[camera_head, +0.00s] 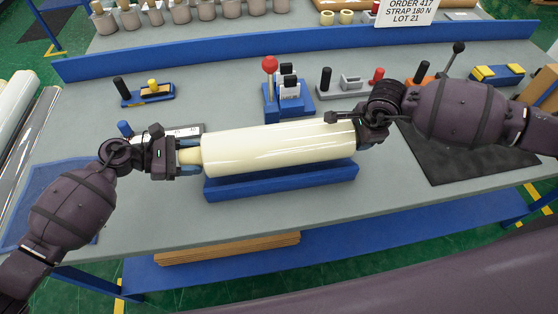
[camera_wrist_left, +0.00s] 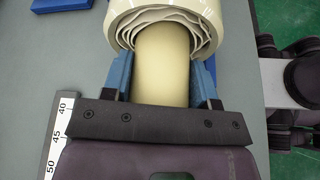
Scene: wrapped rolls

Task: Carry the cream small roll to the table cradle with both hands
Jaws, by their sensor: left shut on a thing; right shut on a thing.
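The cream small roll (camera_head: 275,149) lies lengthwise over the blue table cradle (camera_head: 283,181), its ends to the left and right. I cannot tell whether it touches the cradle. My left gripper (camera_head: 188,157) is shut on the roll's core at the left end. In the left wrist view the two blue fingers sit either side of the core (camera_wrist_left: 162,65), just short of the layered wrap (camera_wrist_left: 170,14). My right gripper (camera_head: 360,129) is at the roll's right end and shut on it; its fingers are mostly hidden there.
Behind the roll stand a blue fixture with a red knob (camera_head: 270,66), a grey tool holder (camera_head: 350,84) and a small blue stand (camera_head: 147,95). A black mat (camera_head: 465,160) lies at the right. A blue rail (camera_head: 240,50) crosses the table's back. A ruler (camera_wrist_left: 58,135) lies at the left.

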